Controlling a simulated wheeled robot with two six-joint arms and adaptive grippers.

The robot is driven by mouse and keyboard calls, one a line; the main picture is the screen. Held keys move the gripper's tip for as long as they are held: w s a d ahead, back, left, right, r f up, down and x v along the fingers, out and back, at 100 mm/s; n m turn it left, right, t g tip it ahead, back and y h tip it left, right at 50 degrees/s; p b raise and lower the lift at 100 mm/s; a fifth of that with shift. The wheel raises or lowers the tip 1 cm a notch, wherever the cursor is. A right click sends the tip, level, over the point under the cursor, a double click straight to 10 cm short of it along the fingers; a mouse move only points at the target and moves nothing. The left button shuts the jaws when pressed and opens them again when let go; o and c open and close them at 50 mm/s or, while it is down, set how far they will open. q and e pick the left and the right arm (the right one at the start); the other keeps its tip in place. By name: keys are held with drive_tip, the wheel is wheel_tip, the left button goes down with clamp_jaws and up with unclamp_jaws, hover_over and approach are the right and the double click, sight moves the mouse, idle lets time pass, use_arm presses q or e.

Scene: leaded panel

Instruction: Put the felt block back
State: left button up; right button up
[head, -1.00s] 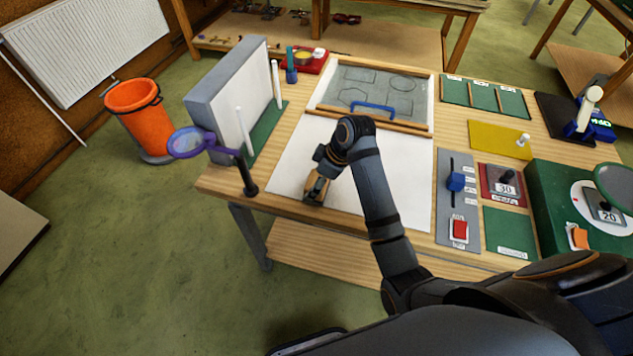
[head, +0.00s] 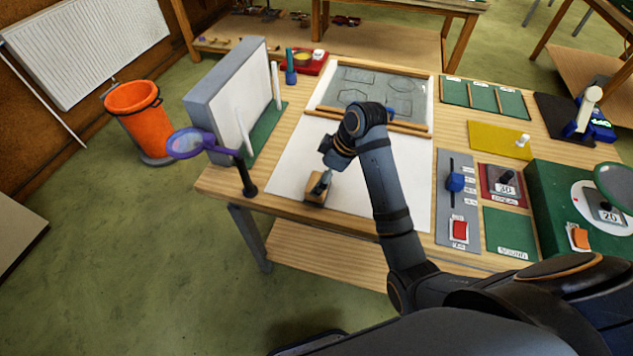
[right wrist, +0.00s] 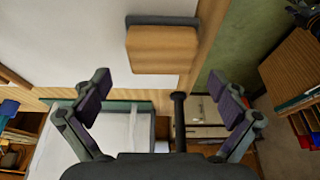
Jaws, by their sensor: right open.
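The felt block (head: 315,190) is a small wooden block near the front edge of the white sheet (head: 290,165) on the bench. In the right wrist view the block (right wrist: 162,50) shows a dark grey felt layer along one side and lies beyond the fingertips. My right gripper (head: 324,181) is just above and beside the block in the head view. In the right wrist view its fingers (right wrist: 163,88) are spread wide with nothing between them. My left gripper is not in view.
A magnifier on a black post (head: 248,178) stands left of the block at the bench's front edge. A grey upright panel (head: 228,95) stands behind it. A glass panel in a wooden frame (head: 340,98) lies behind the sheet. A slider plate (head: 447,218) is to the right.

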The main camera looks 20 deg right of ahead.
drive_tip(key=p+v, duration=0.4)
drive_tip(key=v, duration=0.4)
drive_tip(key=shift+d+r, duration=0.1)
drive_tip(key=shift+s, duration=0.1)
